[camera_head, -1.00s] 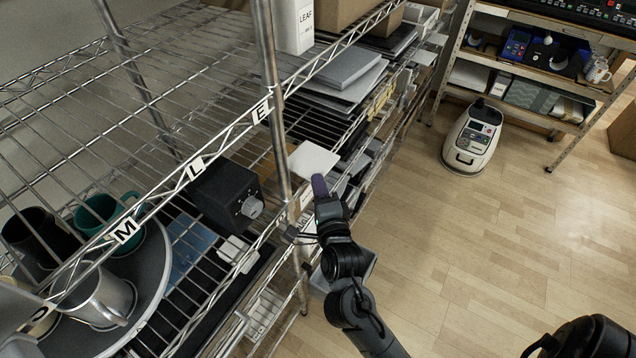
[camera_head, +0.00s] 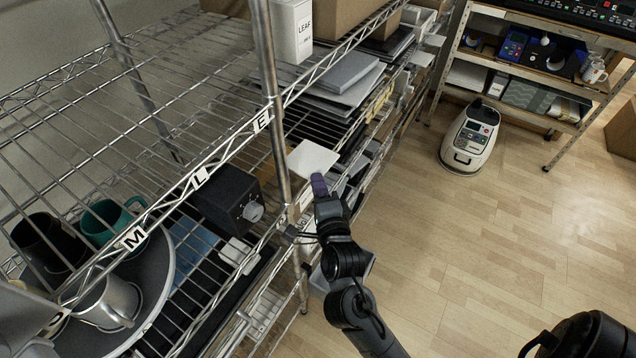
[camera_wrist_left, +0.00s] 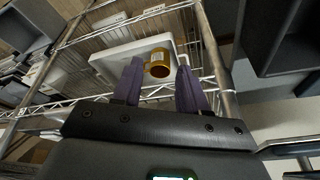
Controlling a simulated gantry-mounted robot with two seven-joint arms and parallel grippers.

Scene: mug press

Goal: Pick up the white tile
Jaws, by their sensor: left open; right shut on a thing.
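The white tile (camera_head: 313,159) is a flat, pale square beside the shelf post in the head view. My right gripper (camera_head: 319,184), with purple fingertips, is shut on its near edge. Whether the tile touches the shelf behind it cannot be told. My left gripper (camera_wrist_left: 158,75) is open in the left wrist view, its two purple fingers apart. A gold-brown mug (camera_wrist_left: 158,63) shows beyond and between those fingers, on a white tray (camera_wrist_left: 112,62). The fingers do not grip it.
A wire rack with a metal post (camera_head: 272,95) stands close to the tile. A black box with a knob (camera_head: 228,198), a teal mug (camera_head: 103,222) and a round grey tray (camera_head: 158,268) are on the rack. Open wooden floor (camera_head: 470,240) lies to the right.

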